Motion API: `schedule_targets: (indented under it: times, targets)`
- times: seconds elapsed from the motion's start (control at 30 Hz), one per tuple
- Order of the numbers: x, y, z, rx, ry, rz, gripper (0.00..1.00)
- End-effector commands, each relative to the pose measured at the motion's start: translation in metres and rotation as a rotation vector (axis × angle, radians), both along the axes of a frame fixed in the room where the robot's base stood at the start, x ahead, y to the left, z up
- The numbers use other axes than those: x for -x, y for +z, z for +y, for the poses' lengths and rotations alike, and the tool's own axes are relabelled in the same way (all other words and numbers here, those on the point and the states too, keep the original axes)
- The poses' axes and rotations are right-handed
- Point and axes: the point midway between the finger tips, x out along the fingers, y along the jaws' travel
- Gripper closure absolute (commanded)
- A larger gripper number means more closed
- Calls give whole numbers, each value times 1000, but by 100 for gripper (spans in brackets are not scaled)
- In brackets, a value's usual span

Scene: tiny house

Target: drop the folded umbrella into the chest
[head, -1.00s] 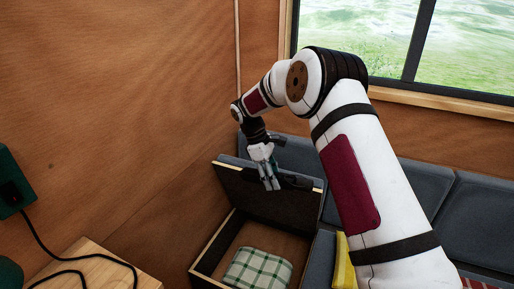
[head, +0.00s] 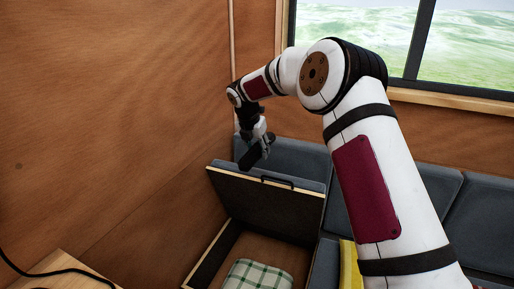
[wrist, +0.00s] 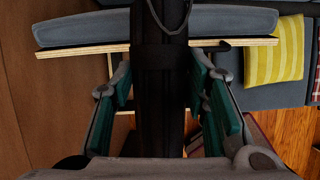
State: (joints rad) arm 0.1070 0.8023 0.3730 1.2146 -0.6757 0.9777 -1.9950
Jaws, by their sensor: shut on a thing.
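The chest (head: 211,256) is a bench box with its cushioned lid (head: 262,203) raised, at the lower middle of the head view. Its inside is partly visible. My gripper (head: 262,141) is above the raised lid, higher than the box. It is shut on the folded umbrella (head: 254,156), a dark slim bundle that hangs tilted in the head view. In the wrist view the black umbrella (wrist: 160,95) runs between the green finger pads, with a strap around it and a cord loop at the top. The lid edge shows beyond it.
A green-and-white checked cloth (head: 255,277) lies inside the chest. Grey bench cushions (head: 430,190) run to the right, with a yellow pillow (head: 350,265) near the box. A wooden wall stands close on the left. A wooden surface with a cable (head: 65,272) is at lower left.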

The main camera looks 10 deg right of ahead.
Motion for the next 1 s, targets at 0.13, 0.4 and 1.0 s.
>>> schedule_targets:
  times: [0.13, 0.4, 1.0]
  targets:
    - [0, -18, 0, 1, -1, 2, 97]
    - [0, -42, 0, 0, -2, 0, 97]
    - [0, -48, 0, 0, -3, 0, 35]
